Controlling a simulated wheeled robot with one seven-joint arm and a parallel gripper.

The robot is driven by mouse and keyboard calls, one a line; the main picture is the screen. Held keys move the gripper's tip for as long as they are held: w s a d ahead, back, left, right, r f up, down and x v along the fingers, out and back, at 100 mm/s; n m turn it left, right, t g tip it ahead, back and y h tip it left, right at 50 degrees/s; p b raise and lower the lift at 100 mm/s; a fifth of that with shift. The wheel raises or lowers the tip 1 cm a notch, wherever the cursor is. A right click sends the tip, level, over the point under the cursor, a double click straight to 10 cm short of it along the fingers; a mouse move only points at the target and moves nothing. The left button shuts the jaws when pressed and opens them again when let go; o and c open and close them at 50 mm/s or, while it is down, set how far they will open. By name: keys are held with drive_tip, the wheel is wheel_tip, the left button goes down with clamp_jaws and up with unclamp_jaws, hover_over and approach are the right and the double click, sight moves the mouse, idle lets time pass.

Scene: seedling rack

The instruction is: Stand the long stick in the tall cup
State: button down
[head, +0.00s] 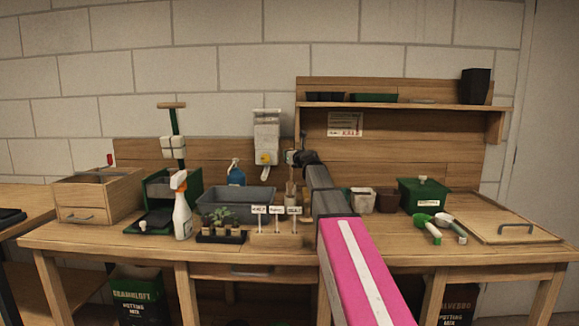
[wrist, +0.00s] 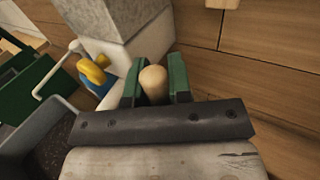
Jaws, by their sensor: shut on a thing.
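My gripper (head: 292,158) is in front of the back board, right of the wall dispenser, at the far end of my arm. In the wrist view its two green fingers are shut on the long stick (wrist: 154,80). The stick's rounded, pale wooden end shows between the fingers; the rest of its length is hidden there. In the head view a small pale upright shape (head: 290,201) stands on the bench below the gripper, perhaps the tall cup. It is too small to tell whether the stick is inside it.
The wall dispenser (head: 267,140) with a yellow tap is close left of the gripper. A grey tub (head: 236,199), seedlings and a label holder (head: 277,239) stand left and in front. Pots and a green box (head: 423,194) stand to the right. A shelf (head: 420,106) is above.

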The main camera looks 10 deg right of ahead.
drive_tip(key=shift+f, duration=1.9)
drive_tip(key=c, duration=1)
unclamp_jaws()
drive_tip(key=shift+f, duration=0.1)
drive_tip(key=shift+c, duration=0.2)
drive_tip(key=v, duration=1.2)
drive_tip(key=shift+s+d, duration=0.1)
